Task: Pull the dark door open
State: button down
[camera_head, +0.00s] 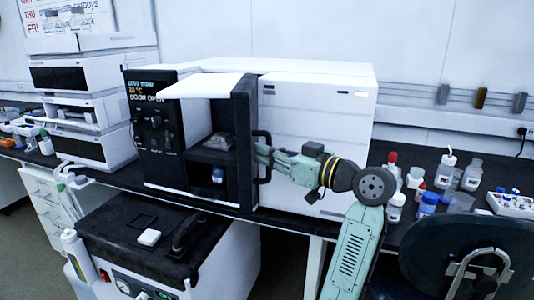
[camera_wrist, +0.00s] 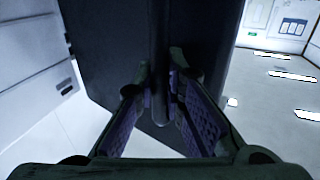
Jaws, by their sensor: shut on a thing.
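The dark door (camera_head: 244,140) stands ajar, swung out from the front of a white and black oven-like unit on the bench. A dark vertical bar handle (camera_head: 266,157) is on its outer face. My gripper (camera_head: 262,154) is at the handle, coming from the right. In the wrist view, my gripper (camera_wrist: 160,95) has its two fingers on either side of the handle bar (camera_wrist: 159,60), shut on it, with the dark door (camera_wrist: 205,40) behind. The unit's inside shows a shelf with a small item on it and a blue-capped bottle (camera_head: 218,174) below.
Bottles and a blue-capped jar (camera_head: 428,204) stand on the bench to the right, near a vial rack (camera_head: 512,203). A dark chair (camera_head: 455,255) is at front right. A black-topped cabinet (camera_head: 150,240) stands in front of the bench. Stacked white modules (camera_head: 85,110) are at left.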

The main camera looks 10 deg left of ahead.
jog(key=c, duration=1.9)
grip_release()
jog(key=shift+d, duration=0.1)
jog(key=v, duration=1.2)
